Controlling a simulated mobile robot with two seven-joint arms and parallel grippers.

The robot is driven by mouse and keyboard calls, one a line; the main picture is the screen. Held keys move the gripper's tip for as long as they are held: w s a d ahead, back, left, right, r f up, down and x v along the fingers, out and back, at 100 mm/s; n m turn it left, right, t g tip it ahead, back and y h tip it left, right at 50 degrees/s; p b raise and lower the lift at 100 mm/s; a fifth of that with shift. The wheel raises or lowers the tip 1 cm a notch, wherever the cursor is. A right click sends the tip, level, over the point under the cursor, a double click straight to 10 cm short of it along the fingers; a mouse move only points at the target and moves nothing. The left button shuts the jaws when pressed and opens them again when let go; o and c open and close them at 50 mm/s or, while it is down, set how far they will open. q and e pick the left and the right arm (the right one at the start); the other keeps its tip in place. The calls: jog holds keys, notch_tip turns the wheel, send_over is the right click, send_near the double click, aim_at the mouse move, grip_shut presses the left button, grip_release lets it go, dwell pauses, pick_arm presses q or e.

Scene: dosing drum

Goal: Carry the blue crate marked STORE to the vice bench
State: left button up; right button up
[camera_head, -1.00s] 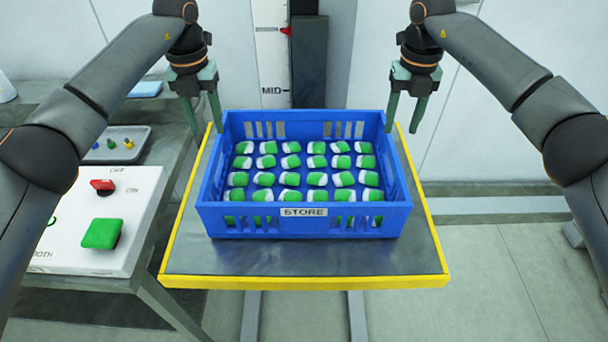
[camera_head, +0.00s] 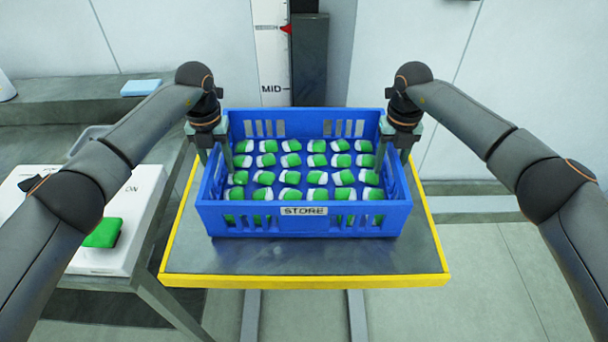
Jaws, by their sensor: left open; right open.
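The blue crate (camera_head: 250,222) has a white STORE label on its front wall and holds rows of green-and-white pieces (camera_head: 290,161). It stands upright on a grey platform with a yellow edge. My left gripper (camera_head: 215,168) is open at the crate's left side wall, one finger showing inside the crate. My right gripper (camera_head: 393,170) is open at the right side wall in the same way. My grippers hide parts of both side walls, and I cannot tell if the fingers touch them. I cannot make out a vice bench.
The platform (camera_head: 300,262) has bare room in front of the crate. A panel with a green button (camera_head: 104,233) stands on a table at the left, partly behind my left arm. A scale marked MID (camera_head: 271,60) rises behind the crate. Open floor (camera_head: 500,270) lies at the right.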

pick_arm(q)
grip_shut()
pick_arm(e)
grip_shut()
pick_arm(q)
jog(key=shift+r, duration=0.1)
pick_arm(e)
jog(key=shift+r, duration=0.1)
dwell(0.9)
pick_arm(q)
jog(key=shift+w+r, duration=0.15)
pick_arm(e)
jog(key=shift+w+r, duration=0.15)
